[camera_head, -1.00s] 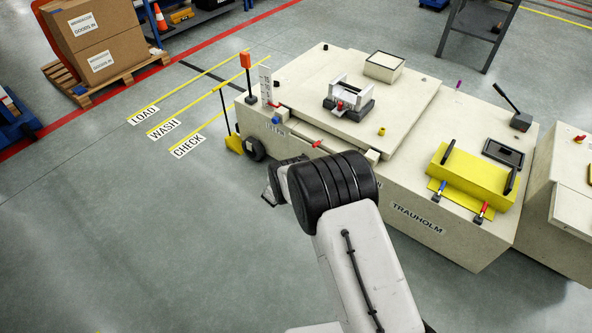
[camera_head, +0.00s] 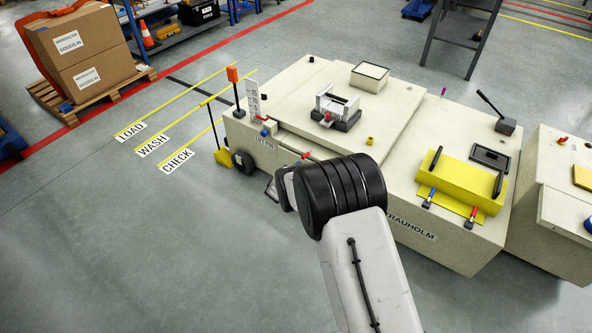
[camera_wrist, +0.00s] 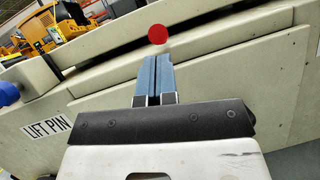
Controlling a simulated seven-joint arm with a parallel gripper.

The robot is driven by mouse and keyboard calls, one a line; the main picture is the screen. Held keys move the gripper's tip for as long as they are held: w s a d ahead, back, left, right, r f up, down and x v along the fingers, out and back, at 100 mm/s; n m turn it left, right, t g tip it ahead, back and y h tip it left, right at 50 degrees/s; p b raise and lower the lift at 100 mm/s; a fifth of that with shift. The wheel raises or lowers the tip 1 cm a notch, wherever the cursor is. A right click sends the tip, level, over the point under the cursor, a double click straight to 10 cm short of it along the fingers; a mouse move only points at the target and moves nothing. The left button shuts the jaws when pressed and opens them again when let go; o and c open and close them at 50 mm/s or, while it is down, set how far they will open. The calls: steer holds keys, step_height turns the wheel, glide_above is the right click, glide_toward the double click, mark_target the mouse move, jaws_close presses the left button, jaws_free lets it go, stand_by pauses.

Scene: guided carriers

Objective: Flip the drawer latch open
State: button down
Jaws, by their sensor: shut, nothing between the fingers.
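A red knob (camera_head: 306,155) shows at the front edge of the cream cabinet, just beyond my arm; it looks like the latch's end. In the wrist view a round red end (camera_wrist: 157,33) stands just past my fingertips, by the dark gap under the top slab. My gripper (camera_wrist: 154,60) is shut and empty, its two blue-grey fingers side by side pointing at the red end. I cannot tell whether they touch it. The latch's lever and pivot are not clearly visible.
A yellow tray (camera_head: 460,184) with clamps sits at the right. Open floor (camera_head: 150,250) lies to the left.

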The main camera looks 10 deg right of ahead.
steer(key=shift+d+r, duration=0.15)
steer(key=shift+r, duration=0.3)
steer(key=shift+r+g+y, duration=0.4)
steer(key=shift+r+y, duration=0.1)
steer(key=shift+r, duration=0.25)
stand_by(0.7)
steer(key=r+g+y, duration=0.1)
steer(key=r, duration=0.1)
steer(key=w+d+r+g+y, duration=0.1)
steer(key=r+y, duration=0.1)
steer(key=r+n+g+y, duration=0.1)
steer(key=r+g+y, duration=0.1)
steer(key=shift+w+d+r, duration=0.15)
steer(key=shift+w+d, duration=0.1)
steer(key=shift+d, duration=0.05)
steer(key=shift+w+d+r+n+g+y, duration=0.15)
steer(key=shift+w+d+r+g+y, duration=0.15)
steer(key=shift+r+g+y, duration=0.2)
steer(key=shift+w+d+r+n+g+y, duration=0.15)
steer(key=shift+w+d+r+g+y, duration=0.1)
steer(key=shift+g+y, duration=0.25)
steer(key=shift+w+d+r+g+y, duration=0.75)
steer(key=shift+d+g+y, duration=0.05)
steer(key=shift+y, duration=0.4)
steer(key=shift+w+d+r, duration=0.25)
steer(key=shift+w+d, duration=0.2)
steer(key=shift+w, duration=0.05)
steer(key=shift+w+d+r, duration=0.25)
steer(key=shift+w+d, duration=0.15)
steer(key=shift+w, duration=0.05)
